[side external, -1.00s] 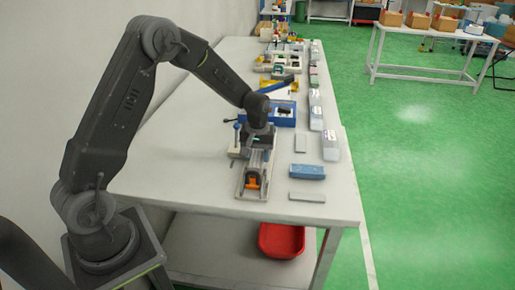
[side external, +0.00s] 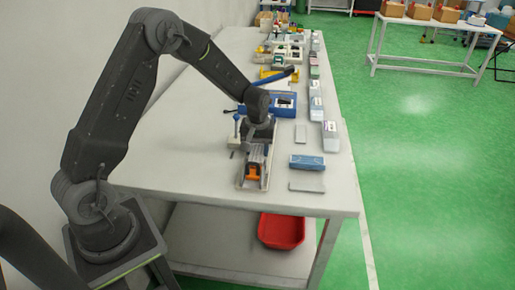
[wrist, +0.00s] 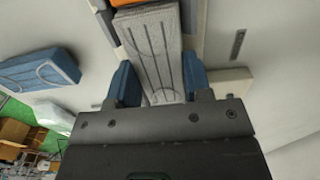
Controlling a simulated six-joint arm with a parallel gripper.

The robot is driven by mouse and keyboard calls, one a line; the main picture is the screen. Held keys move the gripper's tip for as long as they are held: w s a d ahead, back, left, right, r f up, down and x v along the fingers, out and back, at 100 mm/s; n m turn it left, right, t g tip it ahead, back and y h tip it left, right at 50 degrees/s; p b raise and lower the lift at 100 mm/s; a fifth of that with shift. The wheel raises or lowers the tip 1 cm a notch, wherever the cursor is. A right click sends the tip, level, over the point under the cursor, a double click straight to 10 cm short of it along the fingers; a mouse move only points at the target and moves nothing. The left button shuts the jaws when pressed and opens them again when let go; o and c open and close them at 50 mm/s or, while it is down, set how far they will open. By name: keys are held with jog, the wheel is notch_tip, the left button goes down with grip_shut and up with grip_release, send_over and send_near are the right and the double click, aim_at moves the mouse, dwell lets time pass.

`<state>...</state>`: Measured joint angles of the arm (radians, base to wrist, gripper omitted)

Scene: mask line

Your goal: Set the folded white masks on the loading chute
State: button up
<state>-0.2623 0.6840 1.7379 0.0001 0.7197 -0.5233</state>
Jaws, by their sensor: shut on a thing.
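The folded white masks (wrist: 155,55) are a pale, ridged, narrow stack, seen between my blue fingertips in the wrist view. My gripper (wrist: 160,82) is shut on the stack's sides. In the side view my gripper (side external: 259,138) is low over the back part of the loading chute (side external: 241,183), a narrow tray with raised sides and an orange part (side external: 253,171) toward its front. The stack lies along the chute's length, its far end close to the orange part in the wrist view. I cannot tell whether it rests on the chute floor.
A blue folded stack (side external: 307,162) lies right of the chute, with a flat grey-white piece (side external: 307,187) in front and another (side external: 300,134) behind. A blue box (side external: 284,104) stands behind my gripper. White boxes (side external: 330,137) line the right edge. The table's left side is clear.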

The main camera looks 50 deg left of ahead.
jog(key=shift+f, duration=0.15)
dwell(0.5)
jog(key=o, duration=1)
jog(key=shift+c, duration=0.2)
jog(key=shift+r, duration=0.2)
jog(key=shift+r, duration=0.85)
jog(key=shift+r, duration=0.1)
jog(key=shift+r, duration=2.9)
